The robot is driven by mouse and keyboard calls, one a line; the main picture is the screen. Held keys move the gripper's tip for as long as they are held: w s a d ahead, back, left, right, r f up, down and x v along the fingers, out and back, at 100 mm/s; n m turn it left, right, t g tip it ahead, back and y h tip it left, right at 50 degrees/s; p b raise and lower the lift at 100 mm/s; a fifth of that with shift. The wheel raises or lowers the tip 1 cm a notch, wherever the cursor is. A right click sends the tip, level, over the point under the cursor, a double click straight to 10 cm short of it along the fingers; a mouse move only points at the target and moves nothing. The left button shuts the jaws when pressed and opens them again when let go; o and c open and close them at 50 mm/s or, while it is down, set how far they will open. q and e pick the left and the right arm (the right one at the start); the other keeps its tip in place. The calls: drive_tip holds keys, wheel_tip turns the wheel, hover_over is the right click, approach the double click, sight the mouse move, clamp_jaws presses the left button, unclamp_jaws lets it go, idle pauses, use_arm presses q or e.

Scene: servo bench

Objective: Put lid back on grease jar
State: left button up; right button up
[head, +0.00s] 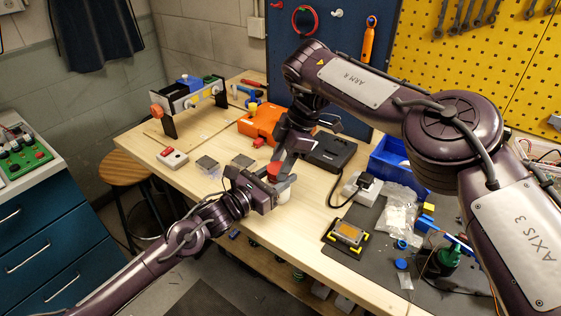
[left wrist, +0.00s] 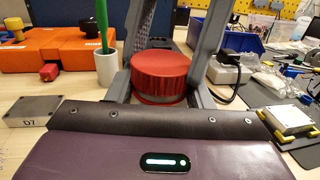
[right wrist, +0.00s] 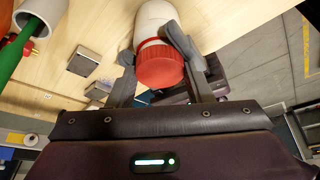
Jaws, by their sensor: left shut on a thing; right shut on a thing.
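The red ribbed lid (head: 273,169) is between the fingers of my right gripper (head: 279,164), which is shut on it from above. The lid also shows in the left wrist view (left wrist: 158,75) and in the right wrist view (right wrist: 160,66). The white grease jar (right wrist: 154,20) is directly under the lid, and a little of it shows in the head view (head: 283,196). My left gripper (head: 284,186) is shut on the jar from the side. The lid is lined up with the jar's mouth. I cannot tell whether it is fully seated.
An orange block (left wrist: 70,48) and a white cup (left wrist: 107,68) with a green-handled tool stand near the jar. Small grey blocks (head: 207,164) lie to the left. A black case (head: 329,151), blue bin (head: 398,160) and yellow-cornered fixture (head: 347,234) are to the right.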

use_arm(q)
drive_tip(key=shift+d, duration=0.1)
use_arm(e)
drive_tip(key=shift+w+d+r, duration=0.15)
drive_tip(key=shift+w+d, duration=0.05)
drive_tip(key=shift+d, duration=0.1)
idle(0.4)
drive_tip(key=shift+s+f, duration=0.25)
drive_tip(key=shift+f, duration=0.4)
idle(0.5)
drive_tip(key=o, duration=0.6)
drive_tip(key=shift+a, duration=0.1)
use_arm(q)
drive_tip(key=shift+r, duration=0.15)
use_arm(e)
drive_tip(key=shift+s, duration=0.1)
use_arm(q)
drive_tip(key=shift+w, duration=0.15)
use_arm(e)
drive_tip(key=v, duration=0.3)
drive_tip(key=shift+r, duration=0.6)
drive_tip(key=c, duration=0.8)
